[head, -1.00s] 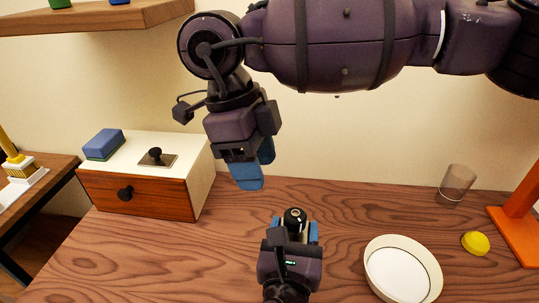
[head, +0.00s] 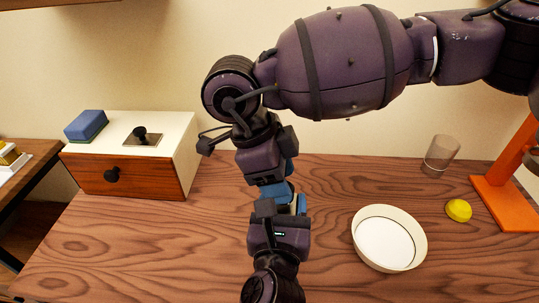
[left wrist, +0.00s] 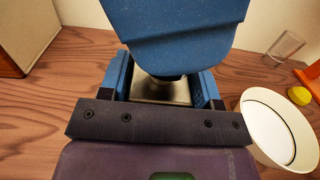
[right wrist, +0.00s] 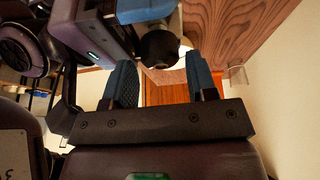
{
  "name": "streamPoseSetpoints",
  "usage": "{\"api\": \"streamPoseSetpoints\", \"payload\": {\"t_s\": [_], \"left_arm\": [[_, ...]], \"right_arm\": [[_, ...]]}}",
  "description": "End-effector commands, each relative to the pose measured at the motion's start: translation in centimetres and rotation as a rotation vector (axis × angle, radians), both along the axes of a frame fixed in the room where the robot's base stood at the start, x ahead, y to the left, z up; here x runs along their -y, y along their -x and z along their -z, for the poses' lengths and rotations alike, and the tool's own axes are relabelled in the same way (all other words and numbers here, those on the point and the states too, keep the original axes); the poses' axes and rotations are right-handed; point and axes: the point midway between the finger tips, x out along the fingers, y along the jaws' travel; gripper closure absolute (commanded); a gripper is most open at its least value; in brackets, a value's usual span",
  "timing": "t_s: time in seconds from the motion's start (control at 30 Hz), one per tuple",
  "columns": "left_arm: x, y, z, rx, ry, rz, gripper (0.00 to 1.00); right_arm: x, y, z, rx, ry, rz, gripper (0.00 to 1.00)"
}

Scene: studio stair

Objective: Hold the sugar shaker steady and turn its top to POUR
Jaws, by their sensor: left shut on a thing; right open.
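The sugar shaker (head: 294,205) is mostly hidden in the head view, with a pale sliver showing between the grippers. My left gripper (head: 288,207) is shut on its body, which shows metallic between the blue fingers in the left wrist view (left wrist: 162,92). My right gripper (head: 280,191) is just above and behind it, with its blue fingers apart. In the right wrist view the shaker's dark top (right wrist: 160,47) is near the open fingers (right wrist: 161,82), and no contact can be made out. The POUR mark cannot be seen.
A white bowl (head: 359,238) stands to the right, with a yellow lump (head: 458,210), a clear glass (head: 441,156) and an orange stand (head: 500,187) beyond. A drawer box (head: 125,178) with a blue sponge (head: 86,125) is at left. The front left table is clear.

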Motion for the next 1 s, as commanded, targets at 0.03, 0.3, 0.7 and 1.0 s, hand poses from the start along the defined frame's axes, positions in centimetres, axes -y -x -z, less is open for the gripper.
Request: {"api": "streamPoseSetpoints", "payload": {"t_s": [0.03,0.3,0.7,1.0], "left_arm": [[0.0,0.0,0.5,-0.011,-0.003,-0.002,0.71],[0.0,0.0,0.5,-0.011,-0.003,-0.002,0.71],[0.0,0.0,0.5,-0.011,-0.003,-0.002,0.71],[0.0,0.0,0.5,-0.011,-0.003,-0.002,0.71]], "right_arm": [[0.3,0.0,0.8,-0.003,0.001,0.001,0.48],[0.9,0.1,2.4,-0.002,0.0,0.001,0.48],[1.0,0.1,2.4,-0.002,0.0,0.001,0.65],[0.9,0.1,2.4,-0.003,0.0,0.014,0.83]]}}
